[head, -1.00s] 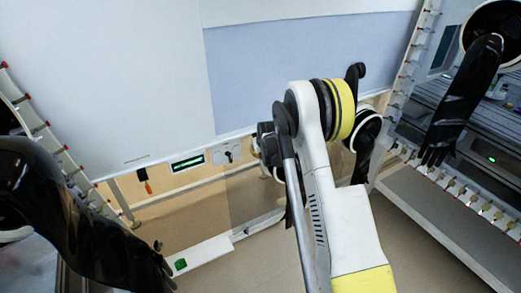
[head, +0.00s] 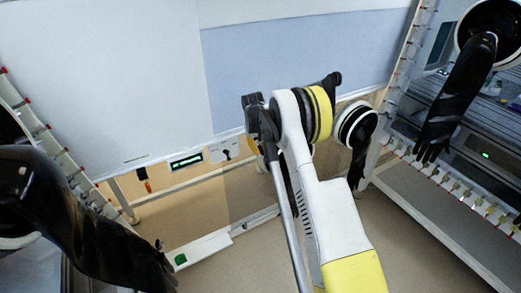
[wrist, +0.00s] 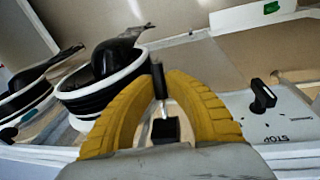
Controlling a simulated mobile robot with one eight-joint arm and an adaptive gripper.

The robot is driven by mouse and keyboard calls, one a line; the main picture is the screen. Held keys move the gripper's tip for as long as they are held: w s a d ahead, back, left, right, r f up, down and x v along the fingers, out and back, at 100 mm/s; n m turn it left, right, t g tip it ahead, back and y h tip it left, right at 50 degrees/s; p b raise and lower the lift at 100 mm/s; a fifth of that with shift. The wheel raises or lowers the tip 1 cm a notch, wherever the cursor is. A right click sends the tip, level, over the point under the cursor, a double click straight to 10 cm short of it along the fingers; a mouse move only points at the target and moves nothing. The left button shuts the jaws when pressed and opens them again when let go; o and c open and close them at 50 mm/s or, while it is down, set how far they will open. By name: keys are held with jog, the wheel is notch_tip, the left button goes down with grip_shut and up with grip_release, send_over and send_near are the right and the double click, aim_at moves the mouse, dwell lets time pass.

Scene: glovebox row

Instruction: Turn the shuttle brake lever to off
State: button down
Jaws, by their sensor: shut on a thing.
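My gripper (wrist: 159,86) is closed in the wrist view, its two yellow ribbed fingers around a thin dark upright piece (wrist: 158,78) at the fingertips. It looks like a lever handle, but its base and any off marking are hidden. To the right of the fingers is a pale panel (wrist: 232,103) with a black turn knob (wrist: 263,96) and upside-down STOP lettering. The fingers are apart from this knob. In the head view the knob panel (head: 225,151) shows left of my arm, which hides most of the gripper.
Black-and-white glove ports (wrist: 95,95) stand close left of my gripper in the wrist view. In the head view, black gloves hang at left (head: 70,215) and right (head: 455,95). A lit green display (head: 187,162) and an orange-handled item (head: 147,184) are left of the knob.

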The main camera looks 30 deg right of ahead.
jog(key=c, duration=1.4)
grip_release()
jog(key=v, duration=1.2)
